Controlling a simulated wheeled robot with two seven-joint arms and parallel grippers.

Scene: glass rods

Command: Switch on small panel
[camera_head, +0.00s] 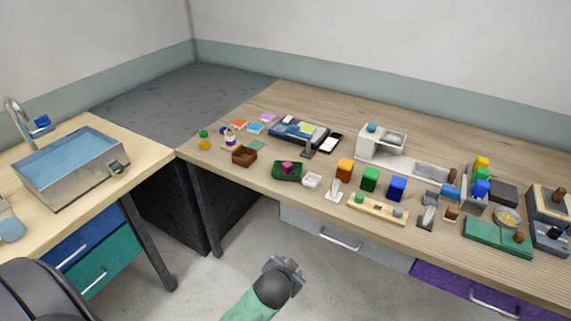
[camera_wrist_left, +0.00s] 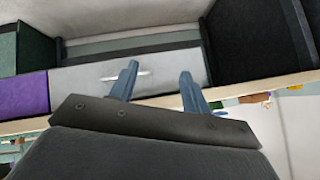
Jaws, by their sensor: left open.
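My left gripper (camera_head: 284,266) is in front of the long table and below its top, near the grey drawer. In the left wrist view its two blue fingers (camera_wrist_left: 159,70) are apart with nothing between them. No object is clearly marked as the small panel, so I cannot tell which one it is. A dark blue-black flat device (camera_head: 291,131) lies towards the back left of the table. A dark box with a brown knob (camera_head: 549,203) and a dark unit (camera_head: 550,237) stand at the far right. My right gripper is not in view.
A sink counter (camera_head: 148,150) stands left. The floor around my gripper is clear.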

